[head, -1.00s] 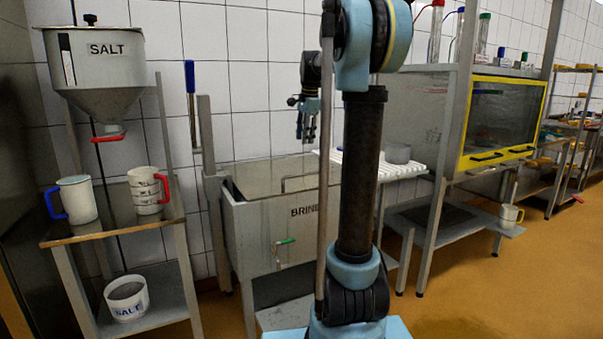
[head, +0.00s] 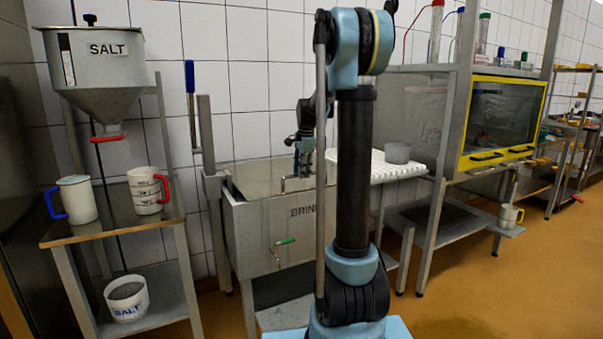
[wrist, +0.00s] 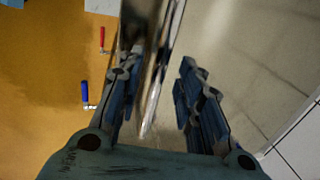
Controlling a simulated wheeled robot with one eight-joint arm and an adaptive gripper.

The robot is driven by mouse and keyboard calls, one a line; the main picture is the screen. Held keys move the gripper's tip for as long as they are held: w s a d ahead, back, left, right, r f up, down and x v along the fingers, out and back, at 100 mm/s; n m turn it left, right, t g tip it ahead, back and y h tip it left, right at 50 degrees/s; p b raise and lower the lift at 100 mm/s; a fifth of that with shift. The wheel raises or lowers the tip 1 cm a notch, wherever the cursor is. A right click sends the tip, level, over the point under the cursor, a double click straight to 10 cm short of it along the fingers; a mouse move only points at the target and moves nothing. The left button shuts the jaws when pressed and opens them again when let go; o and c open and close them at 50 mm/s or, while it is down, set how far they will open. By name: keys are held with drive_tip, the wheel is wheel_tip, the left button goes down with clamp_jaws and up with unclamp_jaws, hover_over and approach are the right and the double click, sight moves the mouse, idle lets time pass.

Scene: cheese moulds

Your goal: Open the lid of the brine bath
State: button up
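The brine bath (head: 262,232) is a grey metal tank in the head view, partly hidden by my arm. Its grey lid (head: 255,177) lies flat on top and also shows at the right of the wrist view (wrist: 245,65). A thin bar handle (head: 284,184) stands on the lid near the front. My gripper (head: 303,172) points down at this handle. In the wrist view my gripper (wrist: 158,105) has its fingers apart, with a shiny metal bar (wrist: 153,95), apparently the handle, between them. The bar is nearer the left finger; contact cannot be told.
A green-handled tap (head: 284,242) is on the bath's front. A white slatted rack (head: 395,170) with a grey pot (head: 397,153) adjoins at right. A salt hopper (head: 95,75) and stand with jugs (head: 76,199) are at left. A yellow-framed cabinet (head: 500,120) stands further right.

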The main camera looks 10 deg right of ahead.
drive_tip(key=shift+f, duration=0.15)
drive_tip(key=shift+c, duration=0.3)
clamp_jaws()
drive_tip(key=shift+w+a, duration=0.1)
